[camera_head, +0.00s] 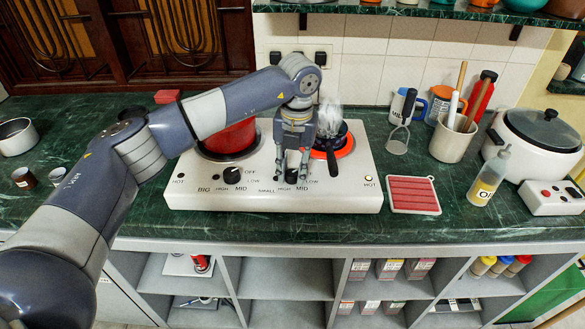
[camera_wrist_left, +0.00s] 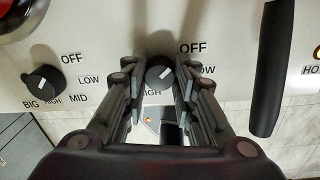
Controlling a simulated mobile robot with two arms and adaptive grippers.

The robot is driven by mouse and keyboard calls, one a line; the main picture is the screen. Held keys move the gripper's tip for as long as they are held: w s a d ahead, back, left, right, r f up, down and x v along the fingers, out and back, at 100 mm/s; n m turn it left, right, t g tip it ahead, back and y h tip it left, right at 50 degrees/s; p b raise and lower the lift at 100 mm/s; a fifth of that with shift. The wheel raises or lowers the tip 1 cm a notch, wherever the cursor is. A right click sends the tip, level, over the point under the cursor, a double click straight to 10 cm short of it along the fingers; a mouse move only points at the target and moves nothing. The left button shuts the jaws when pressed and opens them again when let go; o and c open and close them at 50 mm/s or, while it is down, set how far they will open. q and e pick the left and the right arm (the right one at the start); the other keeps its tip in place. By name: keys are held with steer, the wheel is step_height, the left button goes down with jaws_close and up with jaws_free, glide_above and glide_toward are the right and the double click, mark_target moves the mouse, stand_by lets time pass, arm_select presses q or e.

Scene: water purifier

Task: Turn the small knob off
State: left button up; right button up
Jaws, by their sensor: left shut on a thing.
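The small knob (camera_head: 291,176) is a round black knob with a light pointer mark on the front of the white two-burner stove (camera_head: 335,202). My left gripper (camera_head: 292,160) reaches down over it, fingers on either side. In the left wrist view the small knob (camera_wrist_left: 160,75) sits between the fingertips of my left gripper (camera_wrist_left: 159,88), which are closed on it. Its white mark slants up to the right, toward the side where OFF and LOW are printed; HIGH is partly hidden below. My right gripper is out of view.
The big knob (camera_head: 233,175) is to the left, below a red pot (camera_head: 228,138). The dark pan handle (camera_wrist_left: 269,70) runs close on the right in the wrist view. A red trivet (camera_head: 413,194), a utensil cup (camera_head: 452,139) and a rice cooker (camera_head: 535,140) stand further right.

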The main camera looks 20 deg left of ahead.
mark_target(295, 173)
arm_select(q)
steer(key=o, duration=1.1)
steer(key=r, duration=1.2)
steer(key=shift+w+d, duration=0.1)
steer(key=shift+d, duration=0.2)
